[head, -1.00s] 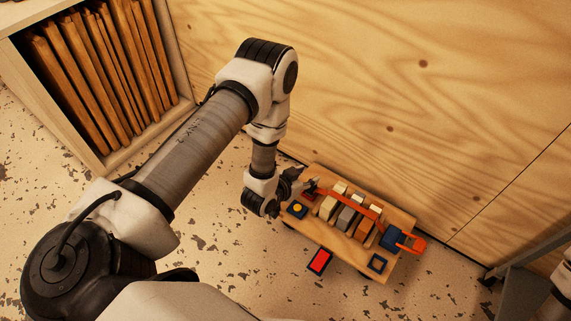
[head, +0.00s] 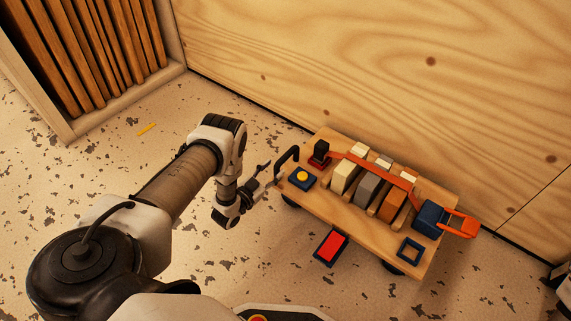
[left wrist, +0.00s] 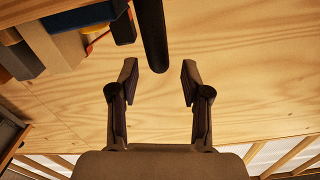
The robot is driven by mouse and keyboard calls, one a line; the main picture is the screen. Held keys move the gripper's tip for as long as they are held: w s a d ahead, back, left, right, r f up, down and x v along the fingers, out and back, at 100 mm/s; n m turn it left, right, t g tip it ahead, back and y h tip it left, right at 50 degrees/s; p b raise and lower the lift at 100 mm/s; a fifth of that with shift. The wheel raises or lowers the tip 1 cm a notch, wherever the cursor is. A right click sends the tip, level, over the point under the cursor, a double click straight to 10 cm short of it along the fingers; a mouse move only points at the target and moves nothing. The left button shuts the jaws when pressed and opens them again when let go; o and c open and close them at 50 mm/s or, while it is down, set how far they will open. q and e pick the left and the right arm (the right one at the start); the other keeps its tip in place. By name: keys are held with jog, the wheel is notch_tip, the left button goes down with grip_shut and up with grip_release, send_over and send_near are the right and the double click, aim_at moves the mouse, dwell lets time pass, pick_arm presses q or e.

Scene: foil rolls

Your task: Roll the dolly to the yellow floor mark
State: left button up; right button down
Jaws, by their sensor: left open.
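The dolly (head: 335,205) is a wooden platform on dark wheels, standing on the floor near the wooden wall. Its black upright handle (head: 288,158) is at its left end. The yellow floor mark (head: 147,129) is a short strip left of the dolly, by the shelf. My left gripper (head: 268,177) is open beside the handle, on its left. In the left wrist view the dark handle bar (left wrist: 152,35) stands ahead of the open fingertips (left wrist: 157,82), roughly in line with the gap between them. My right gripper is out of view.
A shelf (head: 120,105) with upright boards stands at the upper left. The floor between shelf and dolly is clear.

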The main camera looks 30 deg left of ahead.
aim_at(280, 162)
pick_arm(q)
jog(key=w+b, duration=0.1)
jog(key=w, duration=0.1)
jog(key=w+b, duration=0.1)
jog(key=w, duration=0.1)
jog(key=w+b, duration=0.1)
jog(key=w, duration=0.1)
jog(key=shift+w+d+f, duration=0.1)
jog(key=shift+d, duration=0.15)
jog(key=shift+w+r, duration=0.2)
jog(key=shift+w, duration=0.25)
grip_shut()
